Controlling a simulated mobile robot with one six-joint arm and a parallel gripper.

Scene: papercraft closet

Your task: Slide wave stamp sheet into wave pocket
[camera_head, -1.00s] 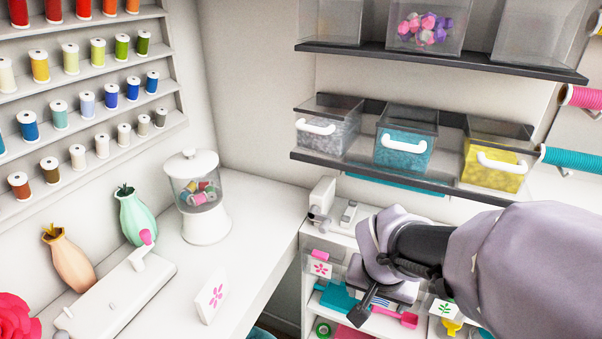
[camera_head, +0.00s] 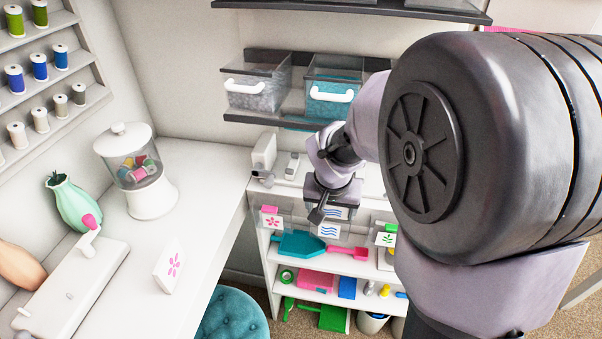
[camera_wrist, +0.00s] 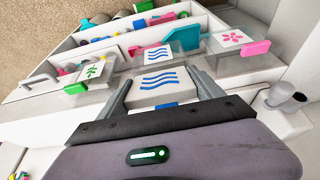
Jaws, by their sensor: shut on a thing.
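The wave stamp sheet (camera_wrist: 160,88) is a white block-like pad with blue wavy lines on top. My gripper (camera_wrist: 160,90) is shut on it, one finger on each side. The wave pocket, with its own white wave label (camera_wrist: 157,54), is just beyond the sheet in the wrist view. The label also shows in the head view (camera_head: 328,231), at the front of the shelf top, just below my gripper (camera_head: 325,205). In the head view my gripper hides much of the sheet. I cannot tell whether the sheet is inside the pocket's mouth.
A pink-flower pocket (camera_head: 271,221) and a green-leaf pocket (camera_head: 385,238) flank the wave pocket. A teal scoop (camera_head: 298,245) and a pink scoop (camera_head: 347,252) lie on the shelf beneath. Clear bins (camera_head: 256,92) sit on a wall shelf above. A white desk with a flower card (camera_head: 168,266) is at left.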

